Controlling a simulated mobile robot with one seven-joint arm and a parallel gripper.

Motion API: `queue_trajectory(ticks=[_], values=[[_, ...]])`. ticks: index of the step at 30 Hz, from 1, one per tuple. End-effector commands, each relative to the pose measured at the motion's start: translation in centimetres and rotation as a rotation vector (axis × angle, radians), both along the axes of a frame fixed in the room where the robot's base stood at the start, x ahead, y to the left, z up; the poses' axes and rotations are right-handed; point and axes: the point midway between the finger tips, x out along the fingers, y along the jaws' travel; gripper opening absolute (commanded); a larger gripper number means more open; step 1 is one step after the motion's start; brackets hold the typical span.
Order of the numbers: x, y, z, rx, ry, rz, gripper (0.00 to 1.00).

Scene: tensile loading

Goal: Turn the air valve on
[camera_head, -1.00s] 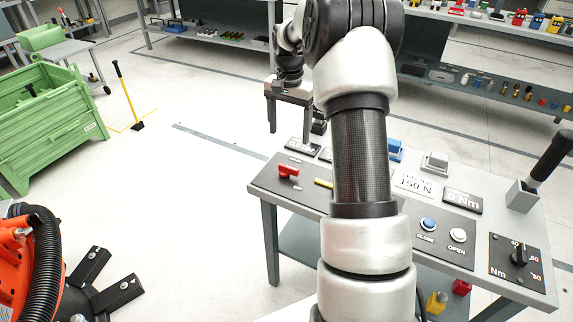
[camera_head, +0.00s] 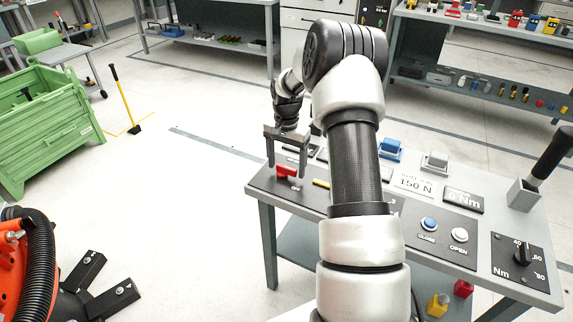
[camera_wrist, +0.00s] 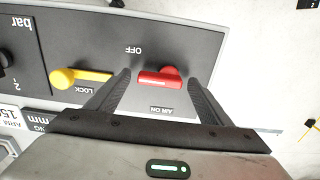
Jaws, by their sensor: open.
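The red air valve handle (camera_head: 285,173) sits on the dark panel at the left end of the console. In the wrist view the red handle (camera_wrist: 158,82) lies crosswise between the labels OFF and AIR ON, which appear upside down. My gripper (camera_head: 286,168) is open above the handle, pointing down. In the wrist view my gripper's fingers (camera_wrist: 158,76) stand on either side of the handle, with gaps showing. I cannot tell whether the tips are down at the handle's height.
A yellow LOCK lever (camera_wrist: 78,78) is close beside the left finger in the wrist view. A dark knob marked bar (camera_wrist: 6,62) is farther left. The console (camera_head: 262,200) carries CLOSE and OPEN buttons farther right. Open floor lies left of the console.

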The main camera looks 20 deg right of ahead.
Motion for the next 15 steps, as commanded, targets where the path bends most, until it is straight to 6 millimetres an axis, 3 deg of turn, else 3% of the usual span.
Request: queue_trajectory(ticks=[2,9,15], values=[[-0.01,0.01,0.01,0.000,0.000,0.000,0.73],[-0.01,0.01,0.03,0.000,0.000,0.000,0.33],[0.01,0.01,0.07,0.001,0.001,0.010,0.32]])
